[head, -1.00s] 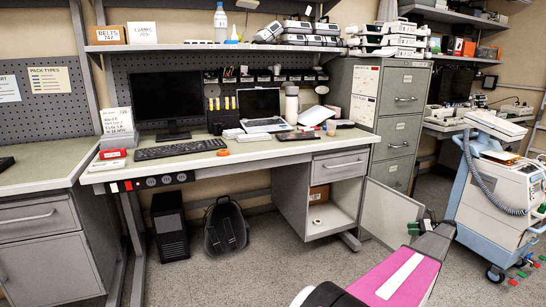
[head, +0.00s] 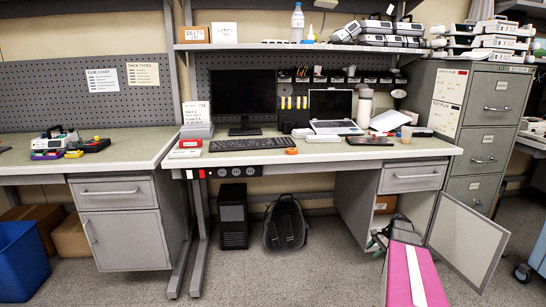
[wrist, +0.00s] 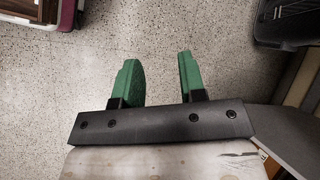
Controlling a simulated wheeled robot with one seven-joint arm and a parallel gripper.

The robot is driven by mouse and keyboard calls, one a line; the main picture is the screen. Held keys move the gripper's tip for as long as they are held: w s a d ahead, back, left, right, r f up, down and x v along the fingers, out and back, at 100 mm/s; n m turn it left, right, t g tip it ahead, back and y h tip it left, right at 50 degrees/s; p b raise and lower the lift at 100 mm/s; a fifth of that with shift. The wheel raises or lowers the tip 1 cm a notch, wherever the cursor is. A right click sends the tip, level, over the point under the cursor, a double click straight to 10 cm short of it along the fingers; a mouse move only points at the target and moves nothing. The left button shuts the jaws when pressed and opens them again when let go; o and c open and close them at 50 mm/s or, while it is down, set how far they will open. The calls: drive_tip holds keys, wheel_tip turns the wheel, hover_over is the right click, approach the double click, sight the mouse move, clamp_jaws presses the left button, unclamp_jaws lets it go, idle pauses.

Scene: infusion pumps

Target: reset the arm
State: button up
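My gripper (wrist: 158,72) is open and empty in the wrist view. Its two green fingers stand apart, with speckled floor below them. In the head view my gripper (head: 378,240) is small and dark at the far end of my pink and white arm, low in front of the open desk cupboard. The finger gap is too small to read there. The gripper appears apart from the cupboard's open door (head: 466,240).
The workbench (head: 330,152) carries a monitor, keyboard and laptop. A backpack (head: 285,225) and a black computer tower (head: 233,217) stand beneath it. A filing cabinet (head: 490,120) is at right, a blue bin (head: 22,262) at left.

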drive_tip(key=s+a+r+n+h, duration=0.3)
drive_tip(key=s+a+n, duration=0.3)
drive_tip(key=a, duration=0.7)
drive_tip(key=s+a+r+n+h, duration=0.2)
drive_tip(key=s+a+n, duration=0.3)
drive_tip(key=s+a, duration=0.5)
drive_tip(key=a+h, duration=0.1)
drive_tip(key=a, duration=0.2)
drive_tip(key=shift+a+r+n+h, duration=0.25)
drive_tip(key=shift+r+n+h, duration=0.15)
drive_tip(key=shift+a, duration=0.1)
